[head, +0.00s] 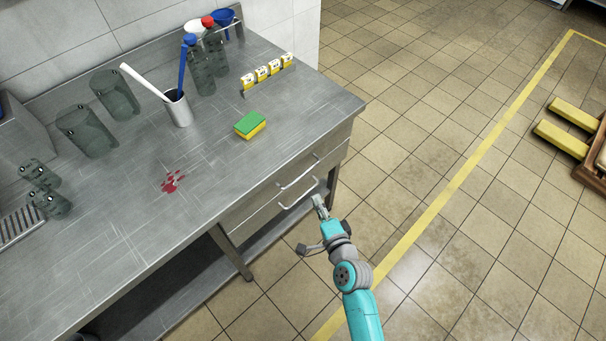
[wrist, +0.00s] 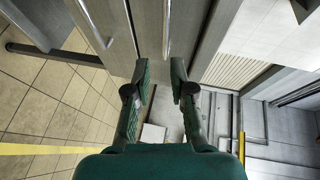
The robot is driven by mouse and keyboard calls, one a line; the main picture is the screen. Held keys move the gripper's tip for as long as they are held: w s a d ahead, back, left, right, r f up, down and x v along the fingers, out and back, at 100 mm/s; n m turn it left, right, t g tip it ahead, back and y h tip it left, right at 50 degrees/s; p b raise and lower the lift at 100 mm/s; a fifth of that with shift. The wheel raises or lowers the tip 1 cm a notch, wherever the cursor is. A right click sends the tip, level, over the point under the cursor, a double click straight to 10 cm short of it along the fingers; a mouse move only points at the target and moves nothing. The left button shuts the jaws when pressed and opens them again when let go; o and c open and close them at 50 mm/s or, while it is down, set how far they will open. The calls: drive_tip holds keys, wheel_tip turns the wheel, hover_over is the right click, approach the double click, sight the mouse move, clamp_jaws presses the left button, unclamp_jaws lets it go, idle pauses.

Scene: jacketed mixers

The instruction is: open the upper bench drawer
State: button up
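The upper bench drawer (head: 335,153) is in the right part of the steel bench's front, just under the worktop, and looks shut. Its bar handle (head: 299,172) is above the lower drawer's handle (head: 299,194). My gripper (head: 318,200) is in front of the drawers near the handles' right end. In the wrist view my gripper (wrist: 160,72) is open and empty, with its two fingers apart. A thin handle bar (wrist: 167,30), seemingly the upper one, lines up with the gap between the fingertips; I cannot tell whether they touch it. The other handle (wrist: 90,22) is to the left.
On the worktop (head: 120,220) are a sponge (head: 250,124), a steel cup (head: 179,110) with utensils, bottles, dark glass jars and a red stain (head: 173,182). A bench leg (head: 232,254) stands left of the drawers.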

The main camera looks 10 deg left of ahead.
sight(302, 174)
drive_tip(key=x, duration=0.8)
drive_tip(key=a+x, duration=0.1)
drive_tip(key=x, duration=0.3)
drive_tip(key=shift+r, duration=0.4)
clamp_jaws()
